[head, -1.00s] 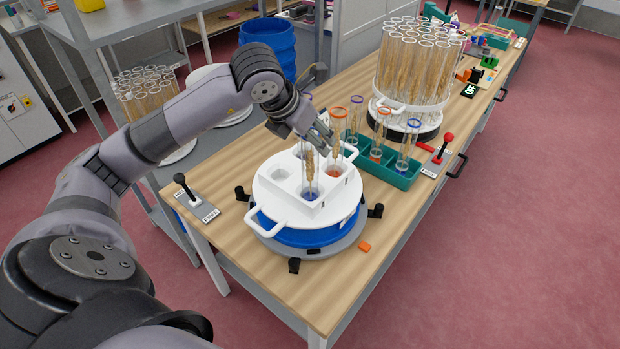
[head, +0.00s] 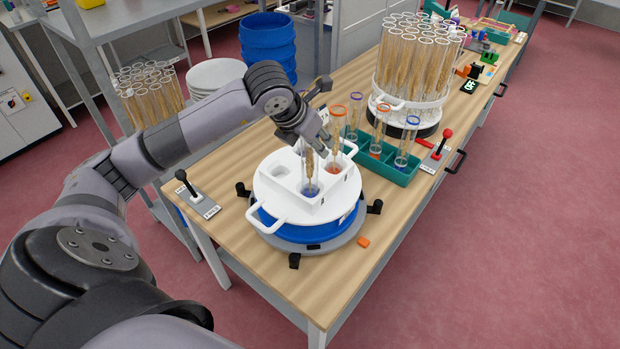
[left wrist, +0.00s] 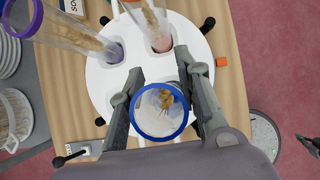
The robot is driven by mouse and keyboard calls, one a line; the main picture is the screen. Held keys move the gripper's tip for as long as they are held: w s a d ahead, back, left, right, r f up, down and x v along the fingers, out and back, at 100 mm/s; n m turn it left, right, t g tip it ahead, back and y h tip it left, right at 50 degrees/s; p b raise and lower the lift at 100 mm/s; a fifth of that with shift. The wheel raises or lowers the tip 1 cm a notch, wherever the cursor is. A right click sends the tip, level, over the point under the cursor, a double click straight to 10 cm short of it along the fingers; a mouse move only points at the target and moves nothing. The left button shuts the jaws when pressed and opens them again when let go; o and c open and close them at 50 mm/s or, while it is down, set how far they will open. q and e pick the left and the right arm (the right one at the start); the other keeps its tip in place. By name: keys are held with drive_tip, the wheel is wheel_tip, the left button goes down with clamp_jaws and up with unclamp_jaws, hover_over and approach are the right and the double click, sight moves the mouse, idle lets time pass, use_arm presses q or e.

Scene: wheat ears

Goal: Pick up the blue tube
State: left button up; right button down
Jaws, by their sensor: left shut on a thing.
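The blue-rimmed tube (left wrist: 160,108) holds a wheat ear. My left gripper (left wrist: 160,95) has a finger on each side of its upper part and is shut on it. In the head view the same tube (head: 311,172) stands upright in the front socket of the white holder (head: 322,208). My left gripper (head: 318,143) hides its rim there. Another blue-rimmed tube (head: 408,140) stands in the teal rack (head: 402,178).
An orange-rimmed tube (head: 339,135) stands close behind the held one. A purple-rimmed tube (left wrist: 75,33) stands in another socket. A lever (head: 188,188) is at the left, a red-knobbed lever (head: 442,145) at the right. A carousel of tubes (head: 415,70) stands farther back.

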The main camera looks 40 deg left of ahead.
use_arm(q)
clamp_jaws()
drive_tip(key=shift+r, duration=0.15)
wheel_tip(320, 180, up, 20)
drive_tip(key=b, duration=0.2)
idle(0.6)
